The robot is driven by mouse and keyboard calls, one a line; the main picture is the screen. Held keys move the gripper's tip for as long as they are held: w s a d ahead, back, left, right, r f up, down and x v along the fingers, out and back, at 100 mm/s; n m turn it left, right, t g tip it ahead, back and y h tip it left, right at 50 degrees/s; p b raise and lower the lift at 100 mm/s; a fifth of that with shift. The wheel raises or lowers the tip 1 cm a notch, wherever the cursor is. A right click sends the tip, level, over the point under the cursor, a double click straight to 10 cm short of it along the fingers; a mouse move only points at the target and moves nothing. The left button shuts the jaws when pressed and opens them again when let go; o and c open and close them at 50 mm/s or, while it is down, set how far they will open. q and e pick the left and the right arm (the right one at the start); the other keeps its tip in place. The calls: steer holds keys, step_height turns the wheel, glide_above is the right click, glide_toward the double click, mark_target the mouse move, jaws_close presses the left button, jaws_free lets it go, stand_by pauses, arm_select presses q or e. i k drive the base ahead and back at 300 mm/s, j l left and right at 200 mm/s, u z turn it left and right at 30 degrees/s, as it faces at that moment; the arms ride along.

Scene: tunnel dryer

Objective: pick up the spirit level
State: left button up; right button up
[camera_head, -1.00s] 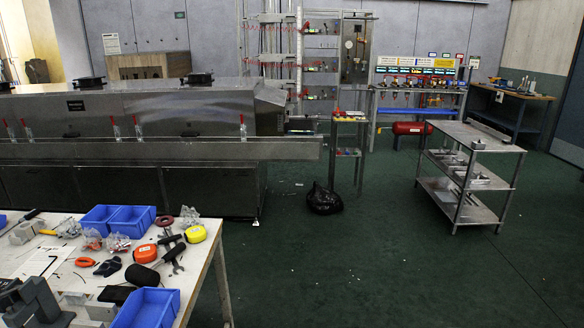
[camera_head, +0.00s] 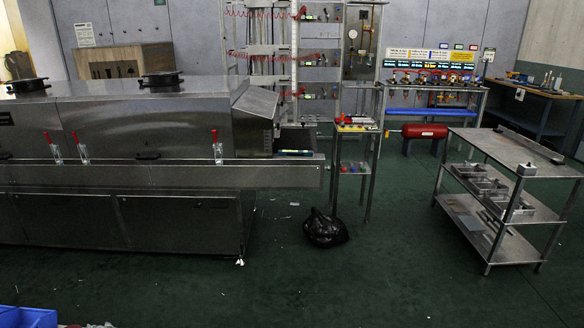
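I cannot make out the spirit level for certain. A small, slim bar with blue and pale green on it (camera_head: 295,152) lies at the right end of the dryer, by its outlet; it is too small to tell whether it is a level. Red and yellow items (camera_head: 352,121) lie on top of a narrow stand (camera_head: 357,130), too small to name. Neither of my grippers is in view.
The steel tunnel dryer (camera_head: 150,120) fills the left. A black bag (camera_head: 325,228) lies on the floor before the stand. A steel cart (camera_head: 490,150) stands at right. A blue bin (camera_head: 28,318) shows at the lower left. The green floor between is largely clear.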

mark_target(282, 155)
steer(key=i, duration=1.15)
steer(key=i+l+u, duration=0.15)
steer(key=i+l, duration=0.35)
steer(key=i, duration=0.2)
steer(key=i+l+u, duration=0.15)
steer(key=i+l, duration=0.4)
steer(key=i, duration=0.15)
